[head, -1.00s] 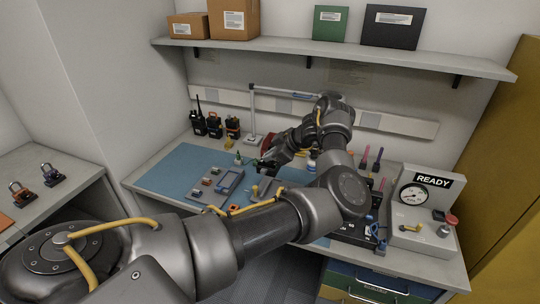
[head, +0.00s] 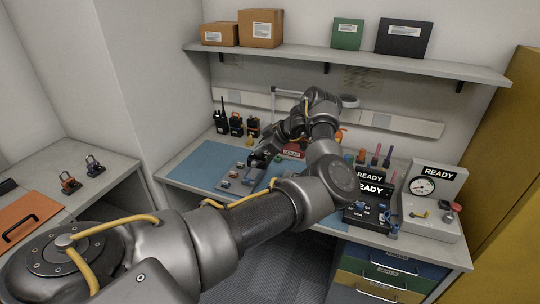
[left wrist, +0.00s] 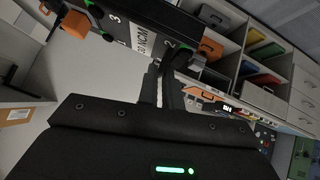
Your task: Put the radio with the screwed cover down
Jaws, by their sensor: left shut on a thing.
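My left gripper (head: 264,158) is over the back of the blue mat (head: 205,172) in the head view, close to the upright radios. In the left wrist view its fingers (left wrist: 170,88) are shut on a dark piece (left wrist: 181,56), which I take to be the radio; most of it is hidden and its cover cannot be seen. Several radios (head: 220,121) stand upright at the back left of the bench. My right gripper is not in view.
A grey tray (head: 238,184) with small parts lies on the mat. A tester with a gauge and READY sign (head: 433,195) stands at the right, beside a black unit (head: 365,210). A shelf (head: 350,57) runs above. The mat's left part is clear.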

